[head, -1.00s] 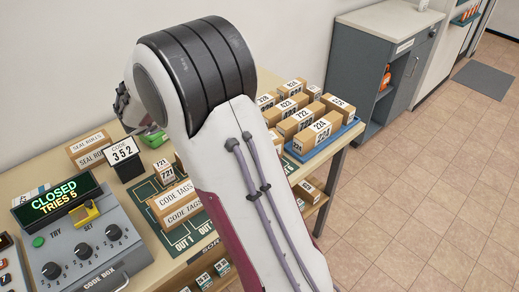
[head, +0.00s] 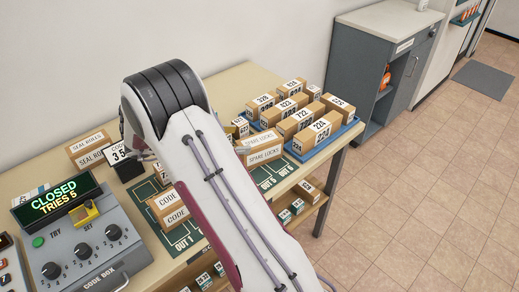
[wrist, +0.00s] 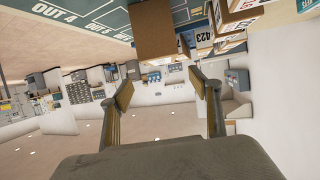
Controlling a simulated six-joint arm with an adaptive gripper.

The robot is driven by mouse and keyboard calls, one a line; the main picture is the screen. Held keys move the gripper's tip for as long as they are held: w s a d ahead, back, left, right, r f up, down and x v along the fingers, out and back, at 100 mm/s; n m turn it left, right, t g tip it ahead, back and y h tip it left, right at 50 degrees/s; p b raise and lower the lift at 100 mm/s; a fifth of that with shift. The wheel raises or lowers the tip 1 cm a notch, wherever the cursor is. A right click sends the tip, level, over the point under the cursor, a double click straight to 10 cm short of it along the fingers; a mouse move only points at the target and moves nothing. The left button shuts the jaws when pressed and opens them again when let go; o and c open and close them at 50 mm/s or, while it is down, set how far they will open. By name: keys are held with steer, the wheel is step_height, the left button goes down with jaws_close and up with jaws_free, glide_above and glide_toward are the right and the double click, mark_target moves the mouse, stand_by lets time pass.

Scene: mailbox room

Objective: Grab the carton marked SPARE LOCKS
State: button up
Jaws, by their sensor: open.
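The SPARE LOCKS carton (head: 264,150) is a brown box with white labels. It stands on the table right of my arm, in front of the blue tray, and nothing holds it. In the wrist view my gripper (wrist: 167,90) is open, with two tan fingers wide apart and nothing between them. A plain brown carton (wrist: 162,32) shows beyond the fingertips, apart from them; no label is readable, so I cannot tell which carton it is. In the head view my arm mostly hides the gripper.
The CODE TAGS carton (head: 170,208) is partly behind my arm. The SEAL ROLLS carton (head: 90,148) and a code card (head: 119,151) stand at left, near the code box (head: 85,245). Several numbered cartons fill the blue tray (head: 325,147). The table's back middle is clear.

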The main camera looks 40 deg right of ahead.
mark_target(259, 140)
steer(key=shift+x, duration=1.1)
steer(key=shift+d+f, duration=0.1)
steer(key=shift+d, duration=0.05)
steer(key=shift+d+f, duration=0.1)
steer(key=x, duration=0.3)
steer(key=shift+w+f, duration=0.1)
steer(key=shift+f, duration=0.2)
steer(key=shift+x, duration=0.85)
steer(key=c, duration=1.6)
